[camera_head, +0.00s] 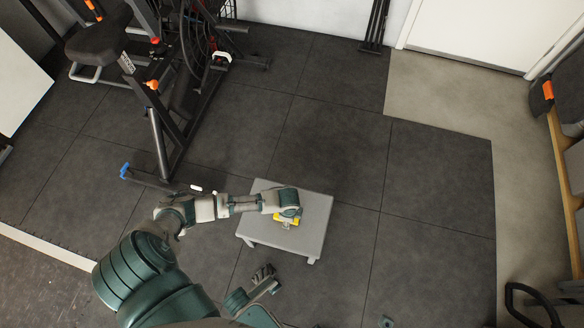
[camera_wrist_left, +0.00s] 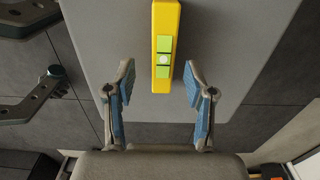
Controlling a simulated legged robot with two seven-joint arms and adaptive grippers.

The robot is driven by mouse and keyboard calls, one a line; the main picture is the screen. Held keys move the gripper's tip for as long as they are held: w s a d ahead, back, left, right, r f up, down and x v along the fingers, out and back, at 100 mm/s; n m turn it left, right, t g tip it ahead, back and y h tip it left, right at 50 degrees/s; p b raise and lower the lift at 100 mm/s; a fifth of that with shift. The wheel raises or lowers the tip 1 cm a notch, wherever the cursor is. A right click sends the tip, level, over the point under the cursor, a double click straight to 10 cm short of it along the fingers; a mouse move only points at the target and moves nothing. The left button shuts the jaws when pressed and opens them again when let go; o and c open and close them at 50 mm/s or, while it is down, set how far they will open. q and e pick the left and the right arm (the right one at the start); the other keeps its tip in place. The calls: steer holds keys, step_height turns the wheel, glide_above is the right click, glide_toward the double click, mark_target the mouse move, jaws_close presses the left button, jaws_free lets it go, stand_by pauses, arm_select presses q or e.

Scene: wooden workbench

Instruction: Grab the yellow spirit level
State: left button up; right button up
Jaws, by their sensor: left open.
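The yellow spirit level (camera_wrist_left: 166,14) lies on the grey table; its green vial window shows in the left wrist view. In the head view the level (camera_head: 281,217) is partly hidden under my left gripper (camera_head: 289,222). In the wrist view my left gripper (camera_wrist_left: 159,70) is open, with its blue-padded fingers on either side of the level's near end and gaps on both sides. My right gripper (camera_head: 267,281) is in front of the table, clear of the level, with its fingers apart.
The small grey table (camera_head: 312,225) stands on dark floor tiles and is otherwise bare. An exercise machine (camera_head: 165,130) stands behind and to the left. The floor right of the table is clear. A wooden-edged bench (camera_head: 563,190) is at the far right.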

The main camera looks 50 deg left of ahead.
arm_select(q)
step_height(320, 180, down, 2)
steer(key=shift+s+a+f, duration=0.15)
steer(key=shift+f, duration=0.1)
steer(key=shift+a+f+b, duration=0.15)
steer(key=shift+f+b, duration=0.1)
steer(key=shift+b, duration=0.1)
steer(key=shift+w+a, duration=0.15)
steer(key=shift+w, duration=0.05)
steer(key=shift+r, duration=0.15)
steer(key=shift+c, duration=0.2)
steer(key=shift+d+r, duration=0.1)
steer(key=shift+d, duration=0.2)
jaws_close()
